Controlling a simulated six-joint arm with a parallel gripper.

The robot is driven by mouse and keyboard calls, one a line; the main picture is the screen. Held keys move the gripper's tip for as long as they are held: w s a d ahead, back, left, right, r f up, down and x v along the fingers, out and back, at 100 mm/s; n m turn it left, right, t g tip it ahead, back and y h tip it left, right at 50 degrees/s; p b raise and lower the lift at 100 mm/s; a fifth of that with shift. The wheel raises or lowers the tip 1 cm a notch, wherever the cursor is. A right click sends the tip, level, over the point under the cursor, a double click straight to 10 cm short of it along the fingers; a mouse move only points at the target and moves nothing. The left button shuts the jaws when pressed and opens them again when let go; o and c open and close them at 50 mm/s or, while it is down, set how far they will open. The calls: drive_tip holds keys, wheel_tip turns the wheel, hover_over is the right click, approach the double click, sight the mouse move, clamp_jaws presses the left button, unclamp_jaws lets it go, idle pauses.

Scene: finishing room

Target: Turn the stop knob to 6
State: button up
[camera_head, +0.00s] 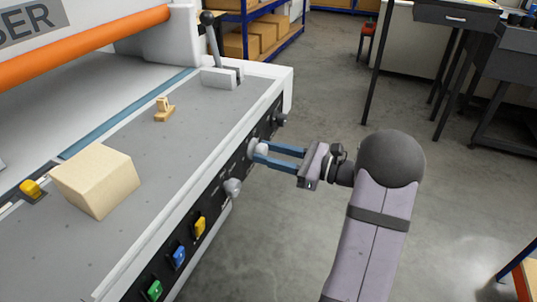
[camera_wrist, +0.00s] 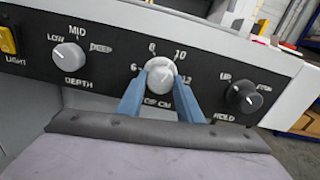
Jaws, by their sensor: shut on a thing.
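The stop knob is a round grey-white knob (camera_wrist: 161,73) on the black front panel, in the middle of the wrist view. The numbers 6, 8, 10 and 12 stand around it, and the label below, partly hidden by a finger, reads "OP CM". Which number its pointer faces is too small to tell. My gripper (camera_wrist: 159,84) is shut on this knob, with one blue finger on each side. In the head view my gripper (camera_head: 264,151) reaches the stop knob (camera_head: 256,146) from the right.
The depth knob (camera_wrist: 68,56) is left of the stop knob, and a black hold knob (camera_wrist: 243,96) is right of it. Yellow, blue and green switches (camera_head: 178,255) sit farther along the panel. A wooden block (camera_head: 96,180) lies on the machine bed. Floor right of the panel is open.

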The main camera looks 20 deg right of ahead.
drive_tip(key=shift+n+b, duration=11.3)
drive_tip(key=shift+b, duration=0.8)
drive_tip(key=o, duration=1)
drive_tip(key=shift+r, duration=0.1)
drive_tip(key=shift+d, duration=0.15)
drive_tip(key=shift+p+v, duration=1.05)
drive_tip(key=shift+v, duration=2.55)
